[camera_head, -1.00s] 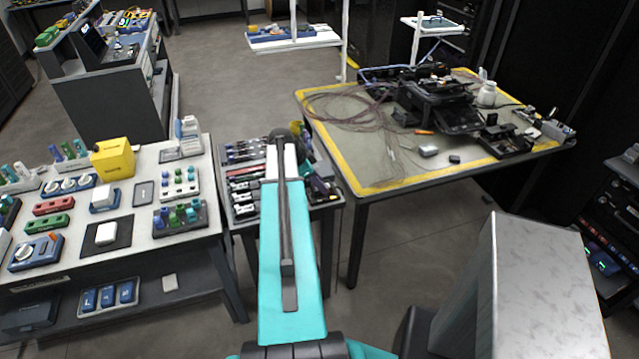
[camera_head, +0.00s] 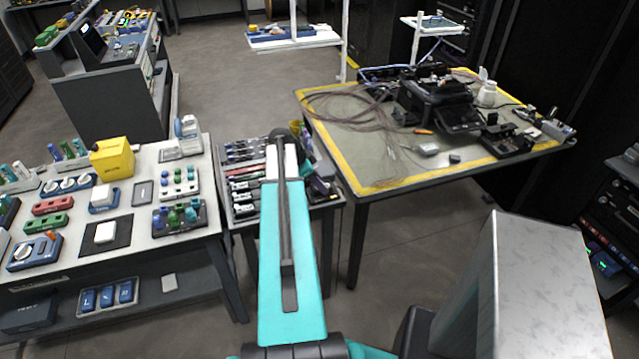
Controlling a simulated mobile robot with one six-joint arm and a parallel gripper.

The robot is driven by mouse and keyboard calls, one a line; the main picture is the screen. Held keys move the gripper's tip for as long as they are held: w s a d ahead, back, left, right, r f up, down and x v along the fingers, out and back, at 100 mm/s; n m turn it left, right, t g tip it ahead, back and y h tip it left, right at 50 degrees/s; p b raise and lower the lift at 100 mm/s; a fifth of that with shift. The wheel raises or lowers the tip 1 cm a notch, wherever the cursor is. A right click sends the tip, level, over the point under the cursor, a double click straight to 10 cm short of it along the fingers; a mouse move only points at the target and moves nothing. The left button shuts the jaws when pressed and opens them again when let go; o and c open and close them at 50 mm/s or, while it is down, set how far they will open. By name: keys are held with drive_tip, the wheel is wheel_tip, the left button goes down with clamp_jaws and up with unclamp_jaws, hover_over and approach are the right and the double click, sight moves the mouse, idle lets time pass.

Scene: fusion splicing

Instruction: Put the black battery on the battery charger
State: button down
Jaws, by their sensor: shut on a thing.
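My teal arm (camera_head: 292,265) reaches forward over the narrow tool cart between the two tables. Its far end is a dark rounded joint (camera_head: 283,136) above the cart. My gripper is hidden behind the arm, so its fingers and anything in them do not show. I cannot pick out the black battery for certain. A small black block (camera_head: 455,158) lies on the yellow-edged table, too small to identify. I cannot tell which device is the battery charger.
The tool cart (camera_head: 243,208) holds rows of tools. The left table (camera_head: 150,240) carries a yellow box (camera_head: 113,158) and several small fixtures. The yellow-edged table (camera_head: 375,185) holds a black splicing machine (camera_head: 435,98) and loose cables. A grey box-shaped body stands at the front right.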

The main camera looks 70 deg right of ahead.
drive_tip(key=c, duration=1)
unclamp_jaws()
drive_tip(key=shift+c, duration=0.2)
drive_tip(key=b+v, duration=0.3)
drive_tip(key=v, duration=1)
drive_tip(key=shift+w+r+b, duration=0.2)
drive_tip(key=shift+r+b, duration=0.15)
drive_tip(key=shift+b, duration=0.05)
